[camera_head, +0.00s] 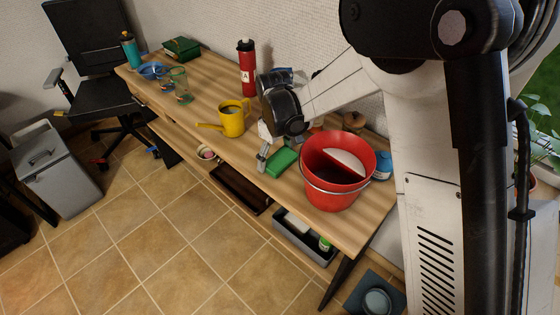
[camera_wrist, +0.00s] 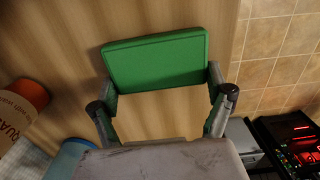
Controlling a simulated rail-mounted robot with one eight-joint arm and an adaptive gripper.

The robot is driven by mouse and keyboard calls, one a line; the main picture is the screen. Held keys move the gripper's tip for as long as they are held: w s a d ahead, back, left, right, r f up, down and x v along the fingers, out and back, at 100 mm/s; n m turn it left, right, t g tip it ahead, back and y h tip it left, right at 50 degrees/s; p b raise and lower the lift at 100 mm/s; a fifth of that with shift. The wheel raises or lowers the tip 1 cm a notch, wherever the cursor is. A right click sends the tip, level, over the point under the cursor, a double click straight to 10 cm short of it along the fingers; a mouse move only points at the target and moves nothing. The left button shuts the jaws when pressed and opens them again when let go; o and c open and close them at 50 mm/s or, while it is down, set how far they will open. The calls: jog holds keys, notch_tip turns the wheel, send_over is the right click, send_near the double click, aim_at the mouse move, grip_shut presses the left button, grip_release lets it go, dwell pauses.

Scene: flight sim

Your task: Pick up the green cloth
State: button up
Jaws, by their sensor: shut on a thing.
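The green cloth (camera_head: 281,163) is a flat, folded rectangular block on the wooden table, left of the red bucket. In the wrist view the cloth (camera_wrist: 155,60) lies between the fingertips of my gripper (camera_wrist: 162,82), one finger at each side edge. The gripper is shut on it. In the head view my gripper (camera_head: 270,160) comes down over the cloth, with one grey finger showing at its left side; the other finger is hidden. I cannot tell whether the cloth is clear of the tabletop.
The red bucket (camera_head: 340,185) stands close on the right. A yellow watering can (camera_head: 232,120) stands to the left and a red bottle (camera_head: 246,70) behind.

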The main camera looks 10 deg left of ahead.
aim_at(275, 155)
jog(key=shift+r, duration=0.1)
jog(key=shift+r, duration=0.5)
notch_tip(275, 155, up, 3)
jog(key=shift+f, duration=0.1)
jog(key=s+a+r+p, duration=0.1)
jog(key=s+a+r, duration=0.4)
jog(key=s, duration=0.5)
notch_tip(275, 155, up, 2)
jog(key=shift+s, duration=0.2)
jog(key=shift+a, duration=0.1)
jog(key=o, duration=0.5)
jog(key=c, duration=0.4)
jog(key=shift+c, duration=0.2)
